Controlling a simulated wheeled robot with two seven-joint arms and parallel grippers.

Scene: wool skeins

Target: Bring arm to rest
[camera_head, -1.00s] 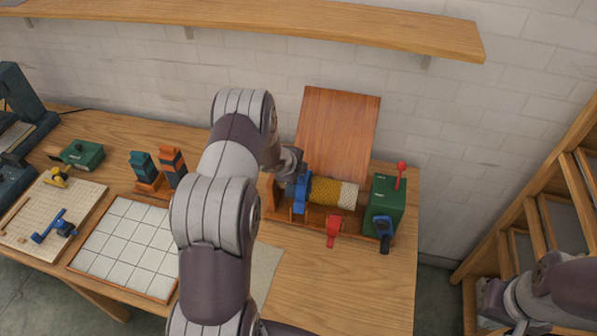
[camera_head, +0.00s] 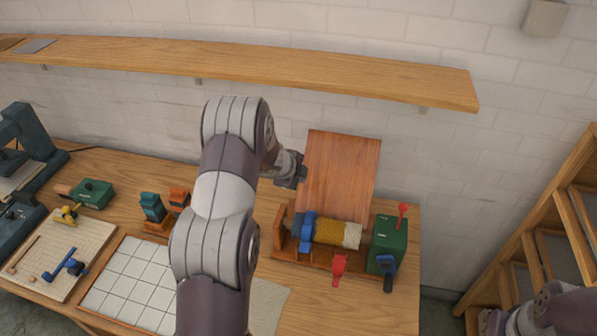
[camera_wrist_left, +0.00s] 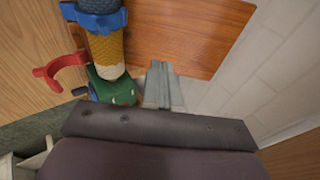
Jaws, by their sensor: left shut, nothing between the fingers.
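My left arm comes up through the middle of the head view, and its gripper (camera_head: 297,174) is up beside the left edge of the upright wooden board, above the winding machine. The gripper is shut and empty; its closed fingers also show in the left wrist view (camera_wrist_left: 159,82), clear of the machine. Part of my right arm (camera_head: 555,312) shows at the lower right; whether its gripper is open or shut cannot be made out.
The machine holds a yellow and cream roll (camera_head: 337,233), a blue collar (camera_head: 307,231) and a green box (camera_head: 387,245). A red clamp (camera_head: 339,268) is at its front. The wooden board (camera_head: 340,175) stands behind. A shelf (camera_head: 250,70) runs above; a wooden rack (camera_head: 560,230) is right.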

